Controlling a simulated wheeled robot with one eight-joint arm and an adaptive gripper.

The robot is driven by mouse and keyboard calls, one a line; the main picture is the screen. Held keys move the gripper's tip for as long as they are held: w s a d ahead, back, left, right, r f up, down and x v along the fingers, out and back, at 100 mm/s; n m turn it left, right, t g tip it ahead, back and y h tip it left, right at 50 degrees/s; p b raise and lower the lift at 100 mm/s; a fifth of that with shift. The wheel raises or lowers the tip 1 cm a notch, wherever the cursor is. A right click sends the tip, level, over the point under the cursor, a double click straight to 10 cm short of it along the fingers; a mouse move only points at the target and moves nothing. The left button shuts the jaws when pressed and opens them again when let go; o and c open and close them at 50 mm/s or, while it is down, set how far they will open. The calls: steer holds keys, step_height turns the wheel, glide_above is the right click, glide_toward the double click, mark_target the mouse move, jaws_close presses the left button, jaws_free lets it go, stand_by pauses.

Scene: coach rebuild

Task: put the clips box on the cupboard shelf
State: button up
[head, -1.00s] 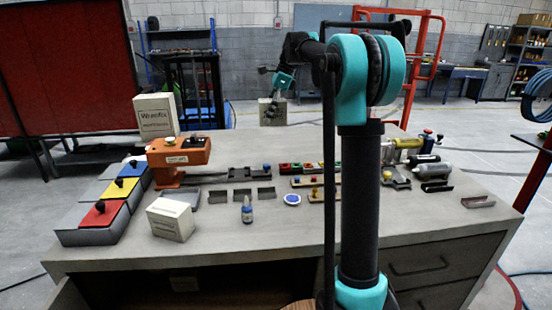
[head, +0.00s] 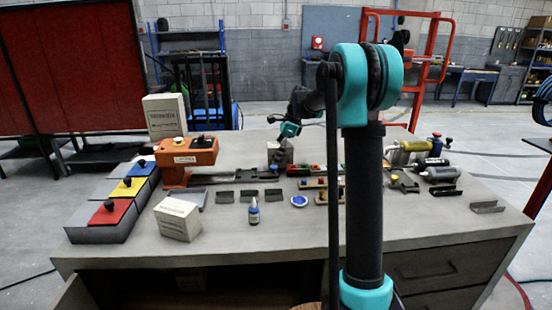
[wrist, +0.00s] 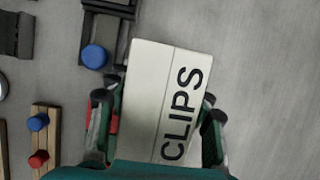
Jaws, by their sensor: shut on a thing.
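The clips box (head: 289,147) is a pale box over the far middle of the desk. In the wrist view the box (wrist: 178,60) shows the word CLIPS on its face. My gripper (wrist: 156,104) is shut on it, with one finger along each long side. In the head view my gripper (head: 281,146) is small and partly merges with the box. I cannot tell whether the box touches the desk. The cupboard is the dark open space (head: 150,288) under the desk's front left. Its inside is mostly in shadow and its shelf is hard to make out.
Colour-topped bins (head: 108,212), an orange stand (head: 190,157), a white box (head: 178,218) and a larger carton (head: 164,116) fill the desk's left. Small parts and a blue-capped bottle (head: 254,211) lie mid-desk. Cylinders (head: 440,173) lie right. The desk's front strip is clear.

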steer(key=shift+f, duration=0.4)
steer(key=shift+f, duration=0.15)
steer(key=o, duration=1.3)
steer(key=shift+o, duration=0.2)
